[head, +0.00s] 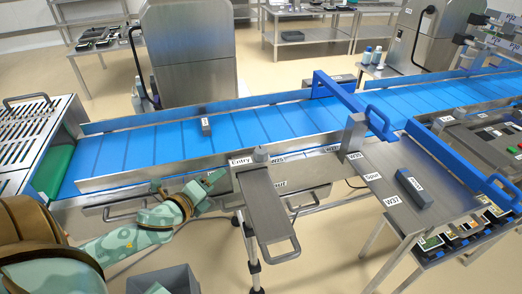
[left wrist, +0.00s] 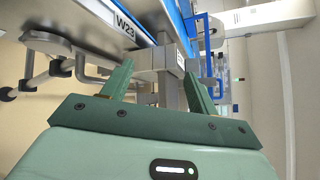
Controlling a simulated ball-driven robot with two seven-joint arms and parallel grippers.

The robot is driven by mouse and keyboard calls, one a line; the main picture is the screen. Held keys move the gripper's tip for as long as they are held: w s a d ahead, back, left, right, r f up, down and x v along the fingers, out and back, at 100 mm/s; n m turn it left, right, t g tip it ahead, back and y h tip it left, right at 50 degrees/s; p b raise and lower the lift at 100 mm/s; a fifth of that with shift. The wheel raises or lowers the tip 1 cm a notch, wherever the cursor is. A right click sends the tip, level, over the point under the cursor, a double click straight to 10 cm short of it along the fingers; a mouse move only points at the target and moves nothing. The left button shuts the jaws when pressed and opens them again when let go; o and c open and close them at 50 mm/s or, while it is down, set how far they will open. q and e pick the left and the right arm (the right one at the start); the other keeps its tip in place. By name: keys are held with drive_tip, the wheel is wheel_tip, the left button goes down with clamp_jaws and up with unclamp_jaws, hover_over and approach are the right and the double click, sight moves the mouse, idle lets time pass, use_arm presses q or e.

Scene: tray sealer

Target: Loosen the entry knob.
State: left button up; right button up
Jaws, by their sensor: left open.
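The entry knob (head: 261,155) is a small grey knob beside the label "Entry" (head: 241,161), on the near edge of the blue conveyor. My left gripper (head: 216,182) is just left of the knob and a little nearer to me, below the conveyor's near rail. It is apart from the knob. In the left wrist view the two green fingers of the left gripper (left wrist: 158,85) are spread with a gap between them. Grey metal parts show beyond the gap; I cannot tell whether one of them is the knob.
The blue conveyor belt (head: 180,141) runs across, with a small grey block (head: 206,126) on it. A steel plate with a handle (head: 272,208) juts out in front of the knob. A steel side table (head: 400,180) stands right. A grey bin (head: 163,281) is below.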

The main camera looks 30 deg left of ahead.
sight(259, 150)
use_arm(q)
drive_tip(key=w+a+r+m+g+h, duration=0.2)
drive_tip(key=r+m+h, duration=0.3)
drive_tip(key=m, duration=0.5)
drive_tip(key=w+a+r+m+g+h, duration=0.25)
drive_tip(key=r+m+h, duration=0.2)
drive_tip(key=m, duration=0.65)
drive_tip(key=b+x, duration=0.1)
drive_tip(key=x, duration=0.4)
drive_tip(key=b+x, duration=0.2)
drive_tip(key=x, duration=0.3)
drive_tip(key=s+d+b+x, duration=0.1)
drive_tip(key=x, duration=0.4)
drive_tip(key=shift+f, duration=0.1)
drive_tip(key=shift+w+d+f, duration=0.25)
drive_tip(key=shift+w+d, duration=0.15)
drive_tip(key=c, duration=1)
